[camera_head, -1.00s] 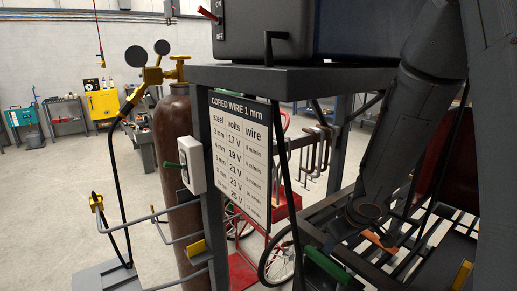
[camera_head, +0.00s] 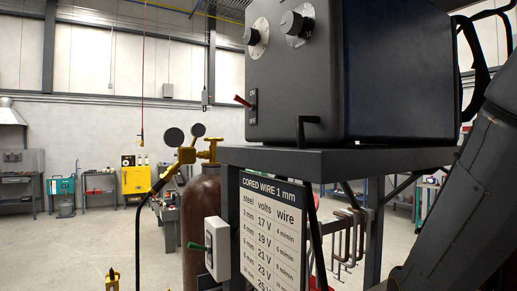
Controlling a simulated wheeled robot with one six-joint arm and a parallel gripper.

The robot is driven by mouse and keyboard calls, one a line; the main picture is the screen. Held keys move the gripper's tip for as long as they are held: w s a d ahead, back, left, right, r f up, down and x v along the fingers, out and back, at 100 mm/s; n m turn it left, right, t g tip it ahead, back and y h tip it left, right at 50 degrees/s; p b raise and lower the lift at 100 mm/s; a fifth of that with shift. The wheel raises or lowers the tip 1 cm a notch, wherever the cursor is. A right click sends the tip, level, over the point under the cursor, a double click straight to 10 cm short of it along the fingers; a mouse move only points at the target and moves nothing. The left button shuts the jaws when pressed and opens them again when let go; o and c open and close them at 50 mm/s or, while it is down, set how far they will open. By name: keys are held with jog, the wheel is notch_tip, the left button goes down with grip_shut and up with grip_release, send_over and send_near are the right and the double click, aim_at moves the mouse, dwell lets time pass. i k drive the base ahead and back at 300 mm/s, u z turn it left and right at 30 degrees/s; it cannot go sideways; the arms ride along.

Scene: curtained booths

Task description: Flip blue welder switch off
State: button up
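The welder (camera_head: 297,85) is a dark box with a deep blue side panel (camera_head: 398,75), standing on a grey shelf in the head view. Its switch (camera_head: 243,101) is a red lever on a small black plate at the lower left of the front face. The lever sticks out to the left with its tip angled slightly up. Two round knobs (camera_head: 292,23) sit higher on the same face. My gripper is out of view; only part of my arm shows at the lower right, apart from the switch.
A grey shelf (camera_head: 345,158) carries the welder. Below it are a white box with a green lever (camera_head: 195,246) and a wire chart (camera_head: 271,230). A brown gas cylinder (camera_head: 201,215) with gauges stands left. Open floor lies farther left.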

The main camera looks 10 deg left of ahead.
aim_at(238, 99)
jog(key=k, duration=1.2)
jog(key=u, duration=0.7)
jog(key=i, duration=0.85)
jog(key=z, duration=0.1)
